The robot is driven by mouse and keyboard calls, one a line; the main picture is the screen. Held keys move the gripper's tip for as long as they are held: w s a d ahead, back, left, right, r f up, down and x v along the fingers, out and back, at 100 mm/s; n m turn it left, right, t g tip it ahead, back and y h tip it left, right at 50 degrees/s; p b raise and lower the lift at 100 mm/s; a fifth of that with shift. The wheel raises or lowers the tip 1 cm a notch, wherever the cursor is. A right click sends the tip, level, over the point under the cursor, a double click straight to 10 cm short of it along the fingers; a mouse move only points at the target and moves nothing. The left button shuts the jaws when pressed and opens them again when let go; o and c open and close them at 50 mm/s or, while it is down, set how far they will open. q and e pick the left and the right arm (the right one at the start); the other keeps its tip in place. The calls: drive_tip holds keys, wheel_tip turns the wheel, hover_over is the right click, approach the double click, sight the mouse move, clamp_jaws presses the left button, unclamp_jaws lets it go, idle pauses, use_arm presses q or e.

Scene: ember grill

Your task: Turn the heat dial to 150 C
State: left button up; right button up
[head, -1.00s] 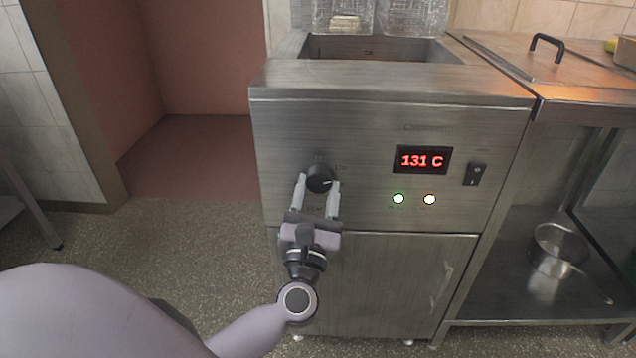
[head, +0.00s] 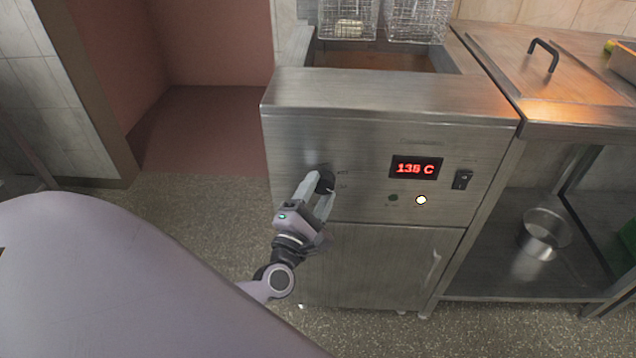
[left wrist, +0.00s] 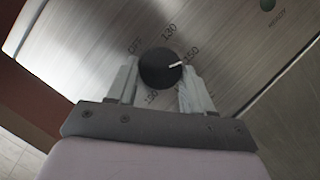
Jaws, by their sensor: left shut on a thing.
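The black heat dial (head: 326,181) sits on the steel front panel of the fryer. My left gripper (head: 315,189) is shut on it, one finger on each side, reaching up from the lower left. In the left wrist view the dial (left wrist: 160,68) shows between the fingertips (left wrist: 158,84), and its white pointer mark points at or very near the printed 150. My right gripper is not in view.
A black rocker switch (head: 462,180) is right of the display. Below the display, the green lamp (head: 393,198) is dark and the other lamp (head: 421,200) is lit. Wire baskets (head: 348,18) hang above the fryer well. A pot (head: 544,232) stands on the right shelf.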

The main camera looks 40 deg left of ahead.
use_arm(q)
drive_tip(key=shift+m, duration=0.3)
drive_tip(key=o, duration=1)
drive_tip(key=shift+v, duration=3.65)
